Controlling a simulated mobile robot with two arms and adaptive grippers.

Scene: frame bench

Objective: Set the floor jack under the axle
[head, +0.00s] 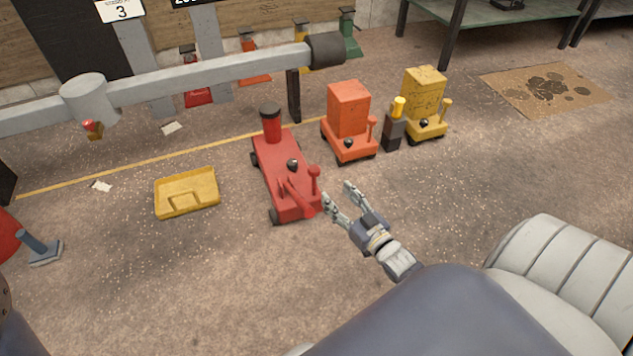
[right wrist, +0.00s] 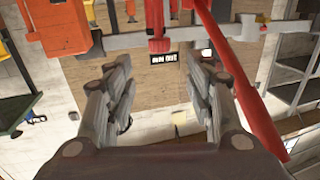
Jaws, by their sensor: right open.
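The red floor jack (head: 271,160) stands on the floor in the middle of the head view. Its round dark-topped post is at the far end and its handle (head: 299,196) at the near end. The grey axle beam (head: 215,73) runs across above the floor, beyond the jack; the jack's post is on the near side of it in the picture. My right gripper (head: 338,194) is open and empty, just right of the jack's handle end. In the right wrist view its fingers (right wrist: 160,82) are apart, with a long red bar (right wrist: 240,75) beside the right finger. My left gripper is out of view.
An orange wheeled unit (head: 348,110) and a yellow one (head: 424,92) stand right of the jack. A yellow tray (head: 188,204) lies left of it. A stained cardboard sheet (head: 535,82) lies at the back right. The floor in front of the tray is clear.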

